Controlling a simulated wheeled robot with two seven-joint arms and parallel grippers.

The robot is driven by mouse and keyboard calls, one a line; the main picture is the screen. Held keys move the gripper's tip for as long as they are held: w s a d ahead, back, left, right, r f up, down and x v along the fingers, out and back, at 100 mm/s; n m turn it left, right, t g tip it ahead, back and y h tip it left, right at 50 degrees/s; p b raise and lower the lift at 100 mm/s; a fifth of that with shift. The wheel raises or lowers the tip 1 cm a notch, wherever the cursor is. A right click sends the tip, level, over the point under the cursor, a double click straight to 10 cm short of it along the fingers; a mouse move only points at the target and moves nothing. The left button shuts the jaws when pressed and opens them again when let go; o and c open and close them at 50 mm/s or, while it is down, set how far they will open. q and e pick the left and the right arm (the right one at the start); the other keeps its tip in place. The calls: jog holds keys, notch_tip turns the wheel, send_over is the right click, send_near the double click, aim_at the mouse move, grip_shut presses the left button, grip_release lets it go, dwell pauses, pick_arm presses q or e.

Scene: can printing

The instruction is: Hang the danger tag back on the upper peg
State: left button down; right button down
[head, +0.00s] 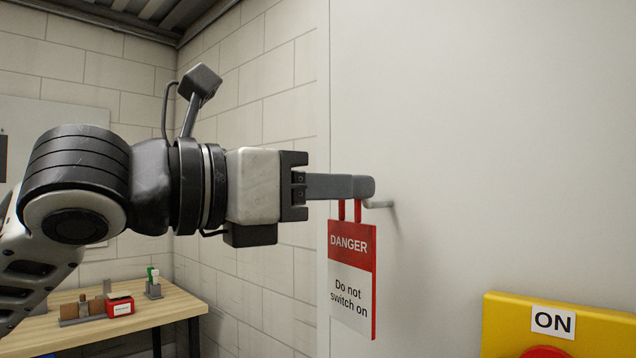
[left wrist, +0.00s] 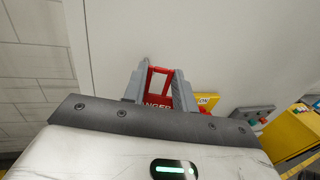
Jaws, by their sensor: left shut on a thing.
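The danger tag (head: 351,282) is a red and white plate reading "DANGER Do not switch on", with a red loop at its top. It hangs upright below my left gripper (head: 365,187), which is shut on the tag's red loop. In the left wrist view, the tag's red loop (left wrist: 158,84) shows between the two fingers of the left gripper (left wrist: 158,78). A grey peg (head: 380,204) sticks out of the pale panel just beside and below the fingertips. Whether the loop is around the peg or in front of it, I cannot tell. My right gripper is not in view.
A yellow box (head: 560,322) labelled ON, with a red button (head: 545,352), is at the lower right. A wooden table (head: 170,301) with small items stands at the lower left. The pale panel (head: 480,130) is bare above the box.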

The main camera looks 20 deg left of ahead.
aim_at(366, 202)
pick_arm(q)
jog(key=shift+w+d+f, duration=0.1)
jog(key=shift+w+d, duration=0.15)
jog(key=shift+w, duration=0.4)
jog(key=shift+w+d, duration=0.25)
jog(key=shift+w, duration=0.35)
jog(key=shift+w+d+f, duration=0.1)
jog(key=shift+w+d, duration=0.15)
jog(key=shift+w, duration=0.4)
jog(key=shift+w+d+f, duration=0.2)
jog(key=shift+w+f, duration=0.2)
jog(key=shift+w, duration=0.2)
jog(key=c, duration=1)
grip_release()
jog(key=shift+c, duration=0.2)
